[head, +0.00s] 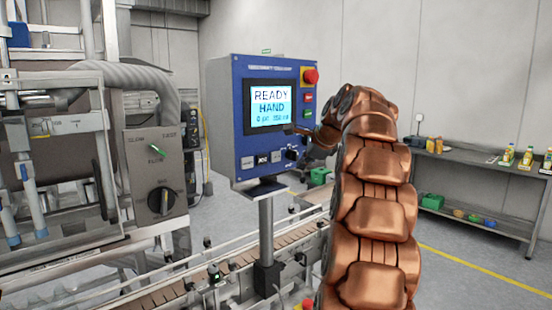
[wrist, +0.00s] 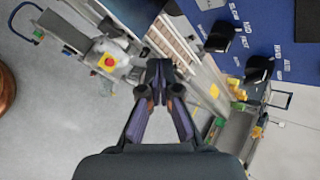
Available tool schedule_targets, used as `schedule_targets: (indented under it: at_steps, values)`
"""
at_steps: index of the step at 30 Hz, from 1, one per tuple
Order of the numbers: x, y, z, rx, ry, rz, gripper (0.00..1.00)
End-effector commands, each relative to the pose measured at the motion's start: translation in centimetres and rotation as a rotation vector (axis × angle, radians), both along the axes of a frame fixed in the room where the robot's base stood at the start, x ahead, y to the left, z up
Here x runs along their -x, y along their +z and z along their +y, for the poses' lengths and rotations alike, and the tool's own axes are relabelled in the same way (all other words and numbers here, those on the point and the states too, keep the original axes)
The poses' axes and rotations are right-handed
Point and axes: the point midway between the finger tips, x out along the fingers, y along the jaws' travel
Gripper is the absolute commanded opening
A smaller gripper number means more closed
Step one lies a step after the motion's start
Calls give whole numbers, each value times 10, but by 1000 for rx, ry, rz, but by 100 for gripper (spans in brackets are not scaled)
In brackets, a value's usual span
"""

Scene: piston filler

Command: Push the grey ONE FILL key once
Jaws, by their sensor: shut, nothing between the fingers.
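The blue control panel (head: 228,110) stands on a post in the head view, its screen (head: 268,105) reading READY HAND. Small grey keys (head: 247,162) sit in a row under the screen; their lettering is too small to read, so I cannot tell which is ONE FILL. My gripper (head: 303,131) is at the panel's right side, beside the screen's lower right corner and above the key row. In the wrist view my gripper (wrist: 160,82) has its fingertips together, with nothing between them. The panel face (wrist: 285,20) fills the upper right there; a pale patch at its top edge is unclear.
A red mushroom button (head: 311,76) and small red and green buttons line the panel's right side. Black knobs (wrist: 258,68) stick out from the panel near my gripper. A conveyor (head: 190,285) runs below. A shelf (head: 480,165) with bottles stands at right.

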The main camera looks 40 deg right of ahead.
Motion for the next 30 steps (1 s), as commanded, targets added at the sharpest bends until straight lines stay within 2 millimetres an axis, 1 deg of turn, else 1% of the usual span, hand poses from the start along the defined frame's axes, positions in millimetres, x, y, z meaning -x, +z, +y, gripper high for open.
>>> schedule_targets:
  at_steps: [9, 18, 24, 30]
  values:
    - [-36, 0, -1, 0, 1, 1, 0]
    - [-64, 3, -1, -4, 2, 3, 0]
    - [-76, 1, -2, -2, 1, 1, 0]
    - [-79, 0, -2, 0, 1, -1, 0]
